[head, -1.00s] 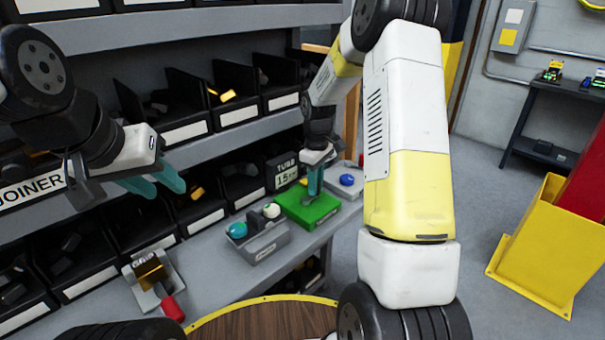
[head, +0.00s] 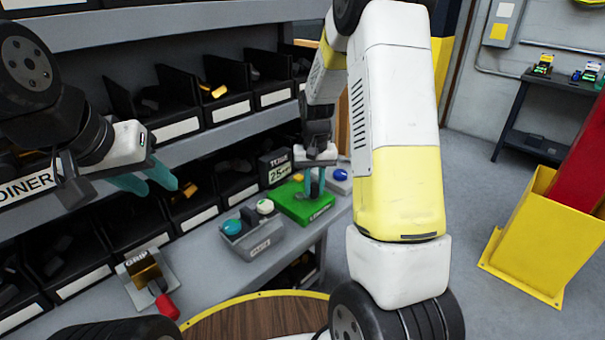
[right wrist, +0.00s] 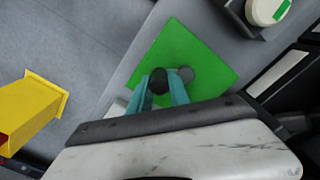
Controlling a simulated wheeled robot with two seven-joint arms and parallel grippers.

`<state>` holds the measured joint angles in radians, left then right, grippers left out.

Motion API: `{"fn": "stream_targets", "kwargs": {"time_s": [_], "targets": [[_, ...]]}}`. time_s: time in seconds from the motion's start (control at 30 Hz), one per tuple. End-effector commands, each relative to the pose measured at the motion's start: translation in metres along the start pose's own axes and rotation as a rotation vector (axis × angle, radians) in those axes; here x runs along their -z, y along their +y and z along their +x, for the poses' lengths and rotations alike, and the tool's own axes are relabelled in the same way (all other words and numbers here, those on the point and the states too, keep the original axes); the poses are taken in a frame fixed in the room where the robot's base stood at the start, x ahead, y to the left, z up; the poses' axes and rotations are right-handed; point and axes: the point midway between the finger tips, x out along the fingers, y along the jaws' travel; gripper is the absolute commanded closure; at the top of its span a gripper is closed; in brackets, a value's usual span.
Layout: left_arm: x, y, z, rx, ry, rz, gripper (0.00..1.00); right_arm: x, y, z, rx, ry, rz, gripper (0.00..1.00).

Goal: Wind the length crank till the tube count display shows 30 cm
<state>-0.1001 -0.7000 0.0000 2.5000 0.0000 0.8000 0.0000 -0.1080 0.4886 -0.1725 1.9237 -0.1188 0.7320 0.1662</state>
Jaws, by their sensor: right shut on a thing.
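The tube count display (head: 279,168) is a dark box at the back of the bench, and its white panel reads 25, with small unit letters. The length crank has a green base plate (head: 291,205) on the bench, also seen in the right wrist view (right wrist: 208,52). My right gripper (head: 314,190) points down over the plate, shut on the crank's dark knob (right wrist: 186,74). A round grey part shows beside the knob. The fingers hide much of the crank. My left gripper (head: 146,183) is open and empty, in front of the shelf bins at left.
A grey box (head: 262,244) with a teal and a white-green button stands left of the crank. A block with a blue button (head: 340,175) lies to its right. A clamp-like device with a red handle (head: 166,306) is at front left. Bins line the shelves behind.

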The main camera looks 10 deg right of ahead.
Motion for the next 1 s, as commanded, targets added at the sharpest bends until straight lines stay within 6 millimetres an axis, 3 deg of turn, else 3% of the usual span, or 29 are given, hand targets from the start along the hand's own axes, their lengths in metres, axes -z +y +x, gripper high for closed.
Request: {"fn": "stream_targets", "kwargs": {"time_s": [0.5,1.0], "targets": [[0.000,0.000,0.000,0.000,0.000,0.000,0.64,-0.015,-0.007,-0.001,0.000,0.002,0.402,1.00],[0.000,0.000,0.000,0.000,0.000,0.000,0.64,-0.018,-0.010,-0.001,0.001,0.002,0.524,1.00]]}}
